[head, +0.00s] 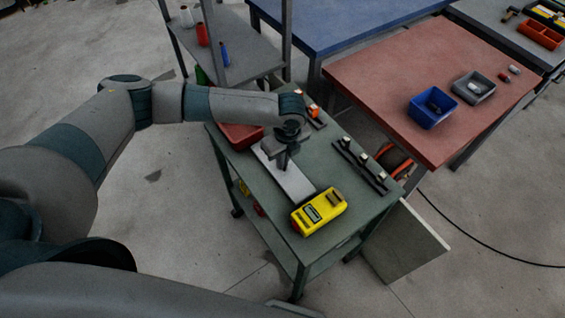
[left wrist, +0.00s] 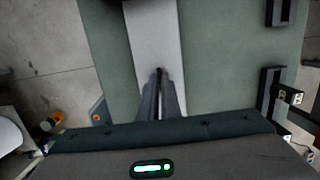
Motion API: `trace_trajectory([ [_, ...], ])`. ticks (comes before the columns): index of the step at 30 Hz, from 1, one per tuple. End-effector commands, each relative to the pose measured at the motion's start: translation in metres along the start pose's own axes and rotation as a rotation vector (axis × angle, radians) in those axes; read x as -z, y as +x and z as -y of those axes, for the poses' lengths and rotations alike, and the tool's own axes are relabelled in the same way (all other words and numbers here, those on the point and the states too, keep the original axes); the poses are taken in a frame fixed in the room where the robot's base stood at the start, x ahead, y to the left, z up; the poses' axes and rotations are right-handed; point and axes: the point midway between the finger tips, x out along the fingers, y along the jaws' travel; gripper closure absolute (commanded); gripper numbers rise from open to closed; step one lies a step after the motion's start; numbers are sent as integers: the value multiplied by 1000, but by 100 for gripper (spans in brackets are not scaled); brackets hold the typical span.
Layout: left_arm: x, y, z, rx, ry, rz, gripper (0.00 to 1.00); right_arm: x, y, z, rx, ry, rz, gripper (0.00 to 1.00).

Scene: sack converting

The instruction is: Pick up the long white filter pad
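The long white filter pad (head: 296,184) lies flat on the green top of a cart (head: 262,204), between a red tray and a yellow device. My left gripper (head: 283,163) points down over the pad's middle and hides part of it. In the left wrist view the pad (left wrist: 154,35) runs away from the gripper, and the left fingertips (left wrist: 159,72) are close together over it, looking shut. No object shows between them. Whether they touch the pad I cannot tell. My right gripper is not in view.
The yellow device (head: 319,212) sits at the pad's near end. The red tray (head: 241,136) is left of the pad. A dark rail with small blocks (head: 360,165) lies to the right. A red-topped table (head: 400,77) stands beyond, holding a blue bin (head: 432,108).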

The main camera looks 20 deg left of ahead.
Motion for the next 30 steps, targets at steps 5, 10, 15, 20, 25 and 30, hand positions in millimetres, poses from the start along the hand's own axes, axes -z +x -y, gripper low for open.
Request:
trace_trajectory([
  [5,-2,-16,1,4,1,0,100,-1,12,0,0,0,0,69],
  [10,10,-41,5,5,6,-3,100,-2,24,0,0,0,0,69],
  [15,39,-64,13,4,6,-2,100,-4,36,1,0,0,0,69],
  [20,66,-86,21,5,5,-2,100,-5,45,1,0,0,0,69],
  [25,86,-104,26,4,3,-1,100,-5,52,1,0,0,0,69],
  [30,97,-114,29,1,1,-1,100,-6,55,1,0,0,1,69],
])
